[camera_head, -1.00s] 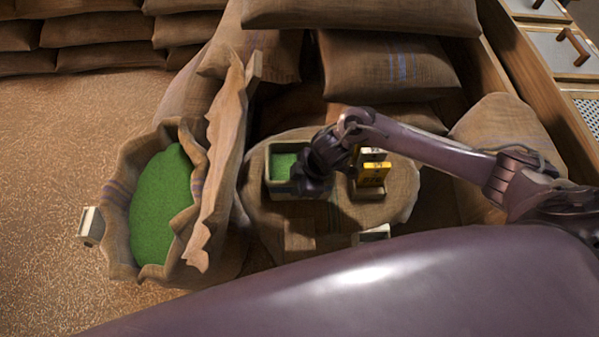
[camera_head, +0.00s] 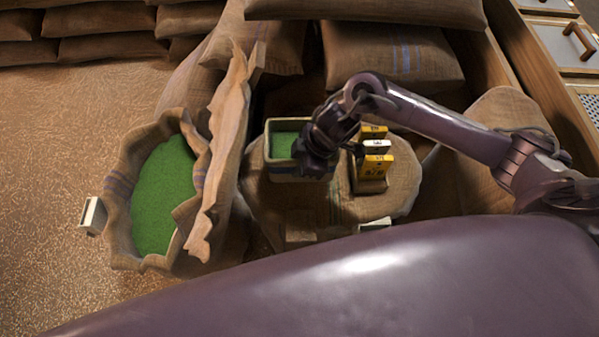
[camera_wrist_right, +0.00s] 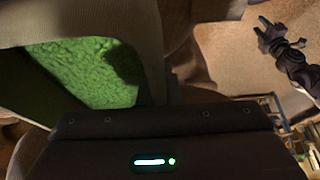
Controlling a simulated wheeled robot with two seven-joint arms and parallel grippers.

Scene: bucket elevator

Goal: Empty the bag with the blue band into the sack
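The bag (camera_head: 297,173) is a small, box-shaped beige container with green grains inside and a dull bluish band low on its side. It is upright. My right gripper (camera_head: 316,160) is shut on its right side; the fingers are mostly hidden. In the right wrist view the bag's pale wall (camera_wrist_right: 85,22) and green grains fill the left. The large open sack (camera_head: 118,200) stands to the left, with green grains inside and a purple-blue stripe. My left gripper (camera_wrist_right: 268,35) shows only in the right wrist view, small, with its fingers apart.
A round burlap-topped stand (camera_head: 400,203) lies below the bag. A wooden holder (camera_head: 372,184) with yellow and white tags stands right of my gripper. A tall ragged sack flap (camera_head: 222,160) rises between bag and open sack. Full sacks (camera_head: 395,60) lie behind.

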